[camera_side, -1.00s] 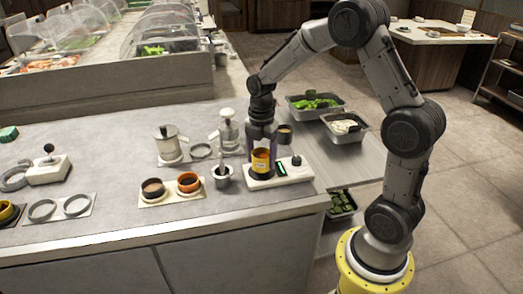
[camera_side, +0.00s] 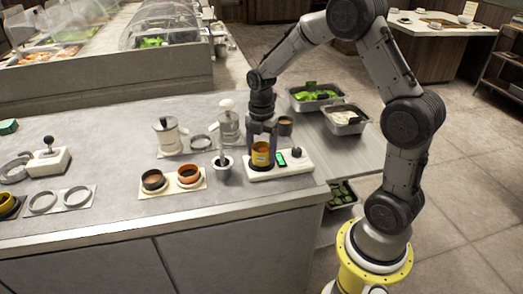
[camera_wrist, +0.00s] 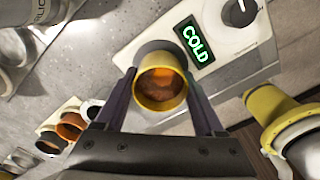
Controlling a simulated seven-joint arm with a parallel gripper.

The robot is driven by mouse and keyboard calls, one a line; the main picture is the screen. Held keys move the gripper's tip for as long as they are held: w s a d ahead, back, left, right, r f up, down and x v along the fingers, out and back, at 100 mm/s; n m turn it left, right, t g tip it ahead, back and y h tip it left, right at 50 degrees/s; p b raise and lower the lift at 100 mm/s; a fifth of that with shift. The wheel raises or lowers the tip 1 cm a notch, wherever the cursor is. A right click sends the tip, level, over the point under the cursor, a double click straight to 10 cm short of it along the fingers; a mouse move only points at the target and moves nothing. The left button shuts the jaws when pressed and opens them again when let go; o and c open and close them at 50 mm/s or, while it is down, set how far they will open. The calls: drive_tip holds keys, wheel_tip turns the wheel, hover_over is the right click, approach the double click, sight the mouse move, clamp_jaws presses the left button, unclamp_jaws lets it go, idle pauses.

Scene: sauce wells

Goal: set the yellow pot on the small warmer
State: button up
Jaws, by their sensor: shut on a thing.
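The yellow pot (camera_side: 260,156) is upright between the two purple fingers of my gripper (camera_side: 262,146), which is shut on it. In the wrist view the pot (camera_wrist: 161,92) shows its open top and a brown-orange content. The small warmer (camera_side: 293,168) is a white box with a knob and a green-lit display reading COLD (camera_wrist: 194,42). The pot is at the warmer's left part, over its dark round plate (camera_wrist: 152,47), part of which shows past the pot's rim. I cannot tell whether the pot touches the plate.
Left of the warmer are a small grey cup with a stick (camera_side: 222,162) and a plate with an orange pot (camera_side: 188,175) and a dark pot (camera_side: 153,180). The front counter strip is clear.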

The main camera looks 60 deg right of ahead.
drive_tip(key=shift+f, duration=0.3)
drive_tip(key=o, duration=1.5)
drive_tip(key=shift+r, duration=4)
drive_tip(key=s+a+r+m+t, duration=0.1)
drive_tip(key=s+a+r+t, duration=0.1)
drive_tip(key=s+a+r, duration=0.3)
drive_tip(key=s+a+r+m+t, duration=0.1)
drive_tip(key=s+a+r+t, duration=0.15)
drive_tip(key=r, duration=0.45)
drive_tip(key=s+a+f+m, duration=0.1)
drive_tip(key=s+m, duration=0.3)
drive_tip(key=m, duration=0.1)
drive_tip(key=s+a+f+m, duration=0.1)
drive_tip(key=s+m, duration=0.3)
drive_tip(key=m, duration=0.2)
drive_tip(key=s+a+f+m+t, duration=0.1)
drive_tip(key=s+a+m, duration=0.1)
drive_tip(key=s+m, duration=0.2)
drive_tip(key=shift+s+f+m, duration=0.15)
drive_tip(key=shift+s+m, duration=0.2)
drive_tip(key=shift+m, duration=0.55)
